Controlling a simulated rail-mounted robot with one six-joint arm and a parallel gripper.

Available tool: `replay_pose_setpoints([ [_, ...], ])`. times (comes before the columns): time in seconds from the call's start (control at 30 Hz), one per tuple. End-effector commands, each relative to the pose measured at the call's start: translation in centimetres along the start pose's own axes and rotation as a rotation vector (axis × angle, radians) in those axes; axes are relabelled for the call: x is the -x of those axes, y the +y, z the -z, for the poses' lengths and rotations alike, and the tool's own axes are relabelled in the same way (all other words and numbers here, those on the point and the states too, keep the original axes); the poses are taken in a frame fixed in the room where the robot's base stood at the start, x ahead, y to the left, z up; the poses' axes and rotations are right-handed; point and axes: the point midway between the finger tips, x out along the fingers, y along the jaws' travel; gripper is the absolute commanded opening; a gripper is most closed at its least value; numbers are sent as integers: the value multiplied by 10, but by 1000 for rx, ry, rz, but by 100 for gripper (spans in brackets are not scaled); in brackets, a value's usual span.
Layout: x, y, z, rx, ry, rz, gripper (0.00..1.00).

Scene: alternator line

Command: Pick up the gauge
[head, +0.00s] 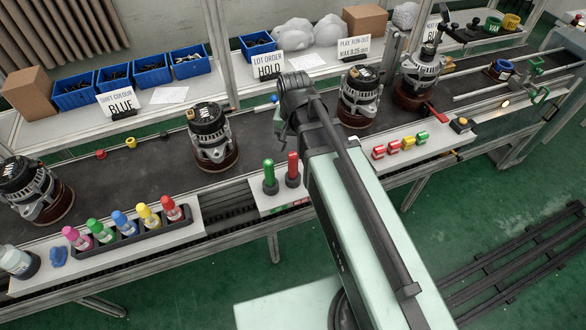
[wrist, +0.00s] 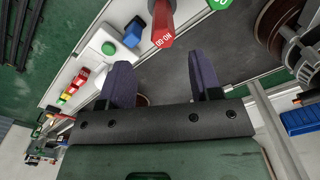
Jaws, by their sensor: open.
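Two upright gauge handles, one green (head: 270,178) and one red (head: 292,170), stand side by side on a white plate at the front edge of the line in the head view. In the wrist view a red piece marked NO-GO (wrist: 163,22) lies beyond the fingers, with part of a green marked piece (wrist: 220,4) to its right at the top edge. My gripper (wrist: 162,70) is open, with nothing visible between its two dark fingers. The red piece is above the gap between the fingertips, apart from them.
Alternators on round bases stand along the dark conveyor, one (head: 211,135) left of the handles and one (head: 358,95) right of my arm. A rack of coloured bottles (head: 125,232) is at front left. Blue bins (head: 152,70) line the back shelf.

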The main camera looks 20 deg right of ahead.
Motion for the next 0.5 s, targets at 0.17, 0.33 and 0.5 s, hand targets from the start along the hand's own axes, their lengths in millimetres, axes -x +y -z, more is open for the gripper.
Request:
replay_pose_setpoints([
  [0.17, -43, 0, 0, 1, 0, 0, 58],
  [0.33, -44, 0, 0, 2, 0, 0, 58],
  [0.5, -77, -3, 3, 3, 0, 0, 58],
])
